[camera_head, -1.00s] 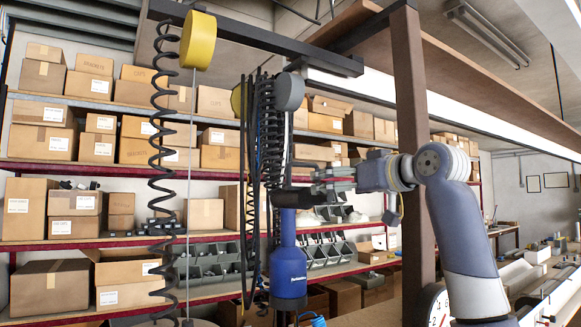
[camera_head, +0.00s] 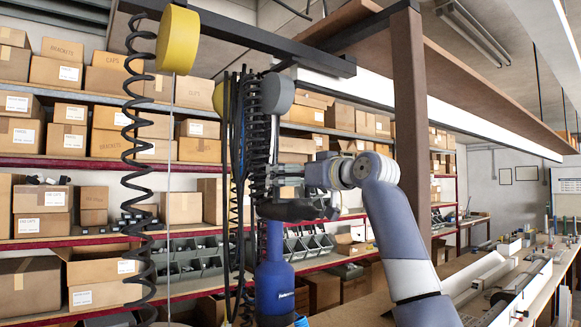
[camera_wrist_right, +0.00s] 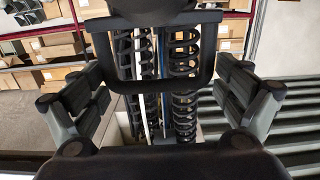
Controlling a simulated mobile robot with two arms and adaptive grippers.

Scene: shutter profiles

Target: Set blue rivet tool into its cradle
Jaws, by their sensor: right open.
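The blue rivet tool (camera_head: 274,282) hangs upright in the middle of the head view, below a grey round balancer (camera_head: 277,93) with black coiled hoses. My right gripper (camera_head: 275,200) comes in from the right at the height of the tool's upper end, in front of the hoses. In the right wrist view its fingers (camera_wrist_right: 165,97) stand wide apart on either side, with the coils (camera_wrist_right: 180,90) showing between them. I cannot tell whether it touches the tool. I cannot make out a cradle. My left gripper is out of view.
A yellow balancer (camera_head: 174,40) with a black coiled hose (camera_head: 142,160) hangs left of the tool. Shelves with cardboard boxes (camera_head: 56,63) fill the back. A workbench (camera_head: 535,280) runs along the right.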

